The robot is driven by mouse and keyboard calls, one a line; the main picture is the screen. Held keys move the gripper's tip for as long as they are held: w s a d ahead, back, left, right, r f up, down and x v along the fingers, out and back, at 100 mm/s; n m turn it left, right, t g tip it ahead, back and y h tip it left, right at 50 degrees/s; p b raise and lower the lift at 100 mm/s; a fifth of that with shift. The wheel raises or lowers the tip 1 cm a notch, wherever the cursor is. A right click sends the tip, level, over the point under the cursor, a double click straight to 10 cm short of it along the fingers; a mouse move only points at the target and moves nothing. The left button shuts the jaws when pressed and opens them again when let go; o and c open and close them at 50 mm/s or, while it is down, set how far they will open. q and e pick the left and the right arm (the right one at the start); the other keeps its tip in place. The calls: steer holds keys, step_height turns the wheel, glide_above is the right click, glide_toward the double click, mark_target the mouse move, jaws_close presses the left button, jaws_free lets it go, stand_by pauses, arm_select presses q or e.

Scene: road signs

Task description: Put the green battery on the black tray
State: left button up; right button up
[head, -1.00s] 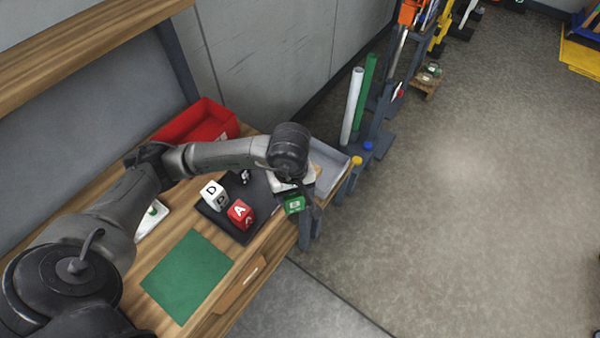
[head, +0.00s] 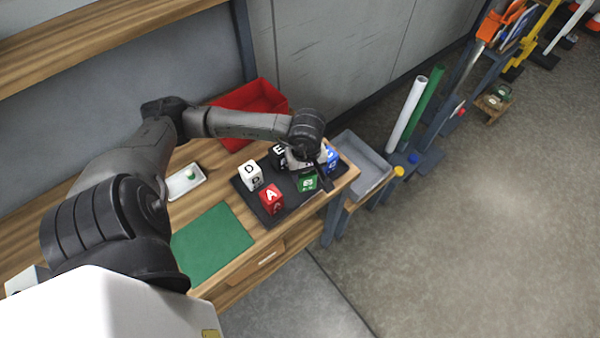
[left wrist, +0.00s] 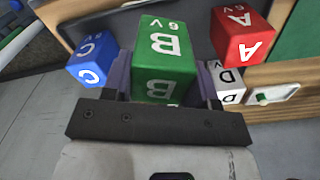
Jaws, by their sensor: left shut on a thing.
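The green battery (head: 307,182), a cube marked B and 6V, is between the fingers of my left gripper (head: 318,180). In the left wrist view the green battery (left wrist: 165,60) fills the space between both fingers of the left gripper (left wrist: 165,82), which is shut on it. The black tray (head: 245,196) lies on the wooden bench under and around the cubes. The green battery is over the tray's front right part; I cannot tell whether it touches the tray. My right gripper is not in view.

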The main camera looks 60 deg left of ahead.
arm_select(q)
steer(key=shift+s+a+f, duration=0.1)
steer(key=shift+a+f, duration=0.25)
steer(key=shift+a, duration=0.3)
steer(key=shift+a+f, duration=0.35)
steer(key=shift+a, duration=0.3)
steer(key=shift+f, duration=2)
steer(key=shift+f, duration=0.2)
steer(key=o, duration=1.2)
step_height(320, 180, up, 12)
steer(key=shift+r, duration=0.2)
